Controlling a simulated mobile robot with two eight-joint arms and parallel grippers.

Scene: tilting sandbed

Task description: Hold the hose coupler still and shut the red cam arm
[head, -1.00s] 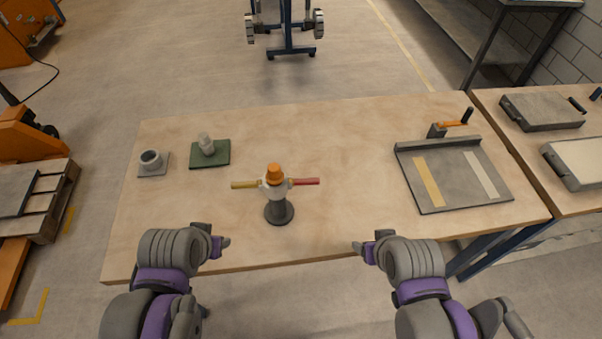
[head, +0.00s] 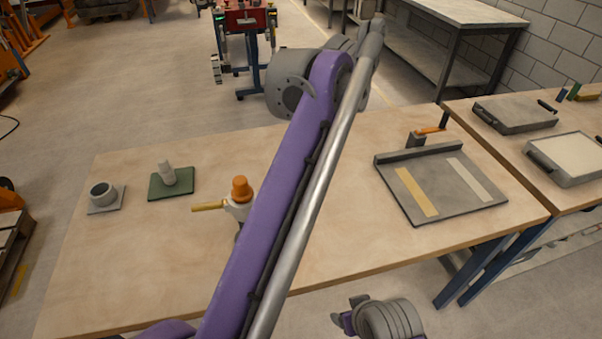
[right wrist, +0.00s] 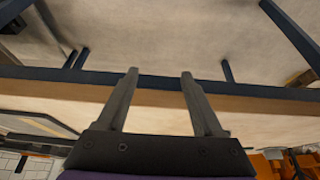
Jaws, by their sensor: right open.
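The hose coupler (head: 238,210) stands upright on the wooden table in the head view, with a pale body and an orange top (head: 241,188). A yellow cam arm (head: 208,207) sticks out to its left. My left arm, a long purple link, crosses in front and hides the coupler's right side, the red cam arm and most of its base. I see no left fingers. My right gripper (head: 345,316) is low, off the table's front edge, away from the coupler. In the right wrist view its two fingers (right wrist: 159,73) are apart with nothing between them.
On the table (head: 340,255) at left are a grey cup-like fitting (head: 103,194) and a green plate (head: 160,191) with a pale piece. At right lies a grey tray (head: 392,197) with two strips. A second table (head: 553,168) adjoins at the right.

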